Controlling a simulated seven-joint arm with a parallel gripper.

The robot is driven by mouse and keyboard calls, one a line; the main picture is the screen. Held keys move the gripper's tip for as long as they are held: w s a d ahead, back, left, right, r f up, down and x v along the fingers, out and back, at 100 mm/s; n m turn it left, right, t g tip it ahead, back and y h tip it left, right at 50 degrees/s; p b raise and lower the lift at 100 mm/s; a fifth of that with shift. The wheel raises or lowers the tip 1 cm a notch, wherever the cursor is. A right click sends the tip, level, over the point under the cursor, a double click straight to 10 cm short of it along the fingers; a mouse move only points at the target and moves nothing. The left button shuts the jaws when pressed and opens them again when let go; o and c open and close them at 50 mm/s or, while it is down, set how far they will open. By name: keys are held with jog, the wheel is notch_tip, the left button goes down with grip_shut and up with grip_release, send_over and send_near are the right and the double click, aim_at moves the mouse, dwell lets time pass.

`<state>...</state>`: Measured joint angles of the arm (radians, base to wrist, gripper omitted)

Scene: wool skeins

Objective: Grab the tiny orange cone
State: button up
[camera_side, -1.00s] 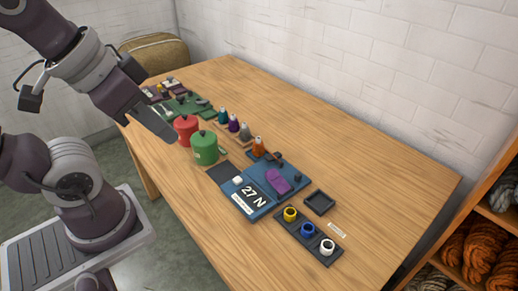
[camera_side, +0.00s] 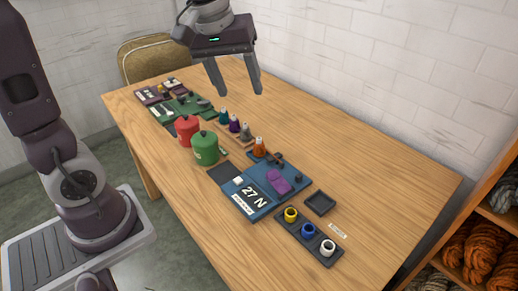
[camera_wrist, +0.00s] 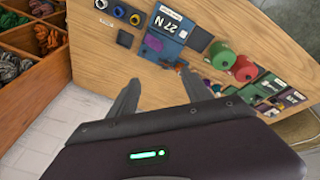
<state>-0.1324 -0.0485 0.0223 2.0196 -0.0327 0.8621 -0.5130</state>
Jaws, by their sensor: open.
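The small orange cone (camera_side: 259,148) stands upright at the near end of a row of cones, beside the blue board. It also shows, small and partly hidden, in the wrist view (camera_wrist: 180,67). A grey cone (camera_side: 246,133), a purple cone (camera_side: 234,124) and a teal cone (camera_side: 224,117) stand behind it in the row. My gripper (camera_side: 240,92) is open and empty, fingers pointing down, high above the table and apart from the orange cone. In the wrist view its two fingers (camera_wrist: 158,82) show spread over bare wood.
The table's wall side is clear. Shelves of wool (camera_side: 480,245) stand at right.

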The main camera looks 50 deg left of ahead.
jog(key=w+a+f+n+g, duration=0.1)
jog(key=w+a+f+n, duration=0.25)
jog(key=w, duration=0.35)
jog(key=n+g, duration=0.2)
jog(key=n, duration=0.6)
send_over(258, 138)
jog(key=d, duration=0.1)
jog(key=shift+m, duration=0.25)
jog(key=f, duration=2.1)
jog(key=shift+w+d, duration=0.1)
jog(key=shift+d, duration=0.1)
jog(key=f, duration=0.2)
jog(key=a+f, duration=0.1)
jog(key=f, duration=0.4)
jog(key=shift+a, duration=0.15)
grip_shut()
